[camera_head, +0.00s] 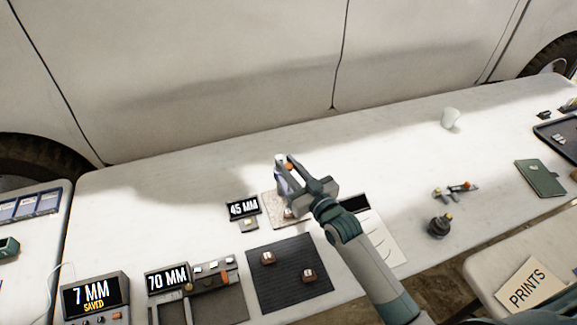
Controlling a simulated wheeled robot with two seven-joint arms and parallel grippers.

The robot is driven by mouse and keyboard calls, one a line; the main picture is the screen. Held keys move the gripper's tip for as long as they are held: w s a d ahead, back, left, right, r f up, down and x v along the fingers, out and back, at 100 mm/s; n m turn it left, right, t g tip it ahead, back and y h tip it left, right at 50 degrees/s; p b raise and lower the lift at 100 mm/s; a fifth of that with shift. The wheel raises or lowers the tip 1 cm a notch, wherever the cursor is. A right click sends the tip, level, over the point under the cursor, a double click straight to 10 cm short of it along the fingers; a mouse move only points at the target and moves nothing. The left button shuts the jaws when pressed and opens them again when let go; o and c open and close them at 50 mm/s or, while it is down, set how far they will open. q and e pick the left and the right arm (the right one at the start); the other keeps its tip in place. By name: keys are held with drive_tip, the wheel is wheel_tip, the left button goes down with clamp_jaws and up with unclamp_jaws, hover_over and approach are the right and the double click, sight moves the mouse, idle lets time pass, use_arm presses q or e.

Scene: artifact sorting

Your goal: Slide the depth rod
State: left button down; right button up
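My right gripper (286,172) is over the middle of the white table, its arm coming in from the lower right. Below lies a speckled board (272,213), partly hidden by the gripper. A small display reading 45 MM (243,207) stands just left of it. I cannot clearly make out the depth rod. My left gripper is not in view.
A dark ribbed mat (289,290) with two small brown blocks lies in front. A 70 MM device (168,278) and a 7 MM SAVED device (92,297) stand left. A white cup (450,118) and dark weight (439,226) are right. The back left table is clear.

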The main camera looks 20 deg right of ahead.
drive_tip(key=o, duration=0.4)
drive_tip(key=shift+o, duration=0.2)
drive_tip(key=shift+s+d+f, duration=0.1)
drive_tip(key=shift+s+d, duration=0.05)
drive_tip(key=shift+s, duration=0.25)
drive_tip(key=b+v, duration=0.5)
drive_tip(key=v, duration=1.1)
drive_tip(key=shift+s, duration=0.25)
